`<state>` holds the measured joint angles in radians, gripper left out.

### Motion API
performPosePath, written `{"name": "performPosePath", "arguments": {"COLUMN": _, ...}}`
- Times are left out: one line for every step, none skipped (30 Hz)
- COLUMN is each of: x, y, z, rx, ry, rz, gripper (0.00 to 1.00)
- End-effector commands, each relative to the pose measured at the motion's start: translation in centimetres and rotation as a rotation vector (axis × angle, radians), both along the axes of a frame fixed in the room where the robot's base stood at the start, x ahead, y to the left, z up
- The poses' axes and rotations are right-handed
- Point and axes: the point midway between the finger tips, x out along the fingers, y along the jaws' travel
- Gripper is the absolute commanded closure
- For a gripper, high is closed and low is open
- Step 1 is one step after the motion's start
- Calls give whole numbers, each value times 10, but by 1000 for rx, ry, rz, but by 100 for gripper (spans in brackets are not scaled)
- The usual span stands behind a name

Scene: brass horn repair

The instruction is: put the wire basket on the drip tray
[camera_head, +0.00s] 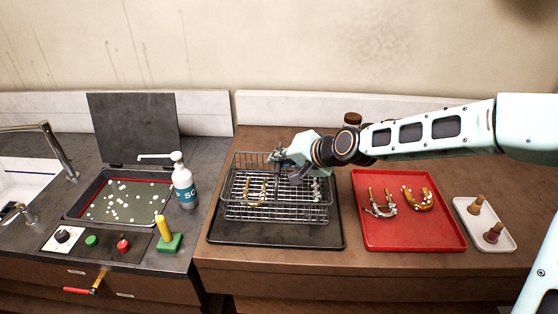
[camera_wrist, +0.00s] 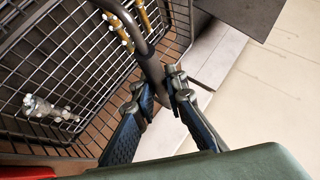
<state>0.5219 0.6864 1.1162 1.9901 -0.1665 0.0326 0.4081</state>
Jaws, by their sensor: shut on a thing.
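The wire basket (camera_head: 275,213) is a silver mesh box over the black drip tray (camera_head: 325,238) on the wooden counter. I cannot tell whether its bottom touches the tray or hangs just above it. Inside it are a brass piece (camera_head: 256,190) and a silvery piece (camera_head: 316,188). My gripper (camera_head: 286,160) is at the basket's back edge. In the wrist view its fingers (camera_wrist: 160,88) are shut around the basket's dark curved handle (camera_wrist: 146,45); the mesh (camera_wrist: 75,75) fills the left side there.
To the right are a red tray (camera_head: 418,238) with brass and silvery parts and a white tray (camera_head: 488,243) with brown pegs. To the left are a soap bottle (camera_head: 184,185), an open tank (camera_head: 100,212) with a raised lid, and a sink. A dark jar (camera_head: 352,119) stands behind my arm.

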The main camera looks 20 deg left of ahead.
Motion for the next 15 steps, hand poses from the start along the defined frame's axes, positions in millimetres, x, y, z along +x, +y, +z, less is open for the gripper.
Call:
{"name": "performPosePath", "arguments": {"x": 1, "y": 1, "z": 1, "rx": 2, "ry": -5, "rz": 0, "gripper": 100}}
{"name": "performPosePath", "arguments": {"x": 1, "y": 1, "z": 2, "rx": 2, "ry": -5, "rz": -1, "gripper": 100}}
{"name": "performPosePath", "arguments": {"x": 1, "y": 0, "z": 2, "rx": 2, "ry": -5, "rz": -1, "gripper": 100}}
{"name": "performPosePath", "arguments": {"x": 1, "y": 0, "z": 2, "rx": 2, "ry": -5, "rz": -1, "gripper": 100}}
{"name": "performPosePath", "arguments": {"x": 1, "y": 0, "z": 2, "rx": 2, "ry": -5, "rz": -1, "gripper": 100}}
{"name": "performPosePath", "arguments": {"x": 1, "y": 0, "z": 2, "rx": 2, "ry": -5, "rz": -1, "gripper": 100}}
{"name": "performPosePath", "arguments": {"x": 1, "y": 0, "z": 1, "rx": 2, "ry": -4, "rz": -1, "gripper": 100}}
{"name": "performPosePath", "arguments": {"x": 1, "y": 0, "z": 0, "rx": 2, "ry": -5, "rz": -1, "gripper": 100}}
{"name": "performPosePath", "arguments": {"x": 0, "y": 0, "z": -2, "rx": 0, "ry": -1, "rz": 0, "gripper": 87}}
{"name": "performPosePath", "arguments": {"x": 0, "y": 0, "z": -1, "rx": 0, "ry": -1, "rz": 0, "gripper": 84}}
{"name": "performPosePath", "arguments": {"x": 0, "y": 0, "z": -1, "rx": 0, "ry": -1, "rz": 0, "gripper": 81}}
{"name": "performPosePath", "arguments": {"x": 0, "y": 0, "z": -1, "rx": 0, "ry": -1, "rz": 0, "gripper": 76}}
{"name": "performPosePath", "arguments": {"x": 0, "y": 0, "z": -1, "rx": 0, "ry": -1, "rz": 0, "gripper": 73}}
{"name": "performPosePath", "arguments": {"x": 0, "y": 0, "z": -1, "rx": 0, "ry": -1, "rz": 0, "gripper": 71}}
{"name": "performPosePath", "arguments": {"x": 0, "y": 0, "z": -1, "rx": 0, "ry": -1, "rz": -1, "gripper": 71}}
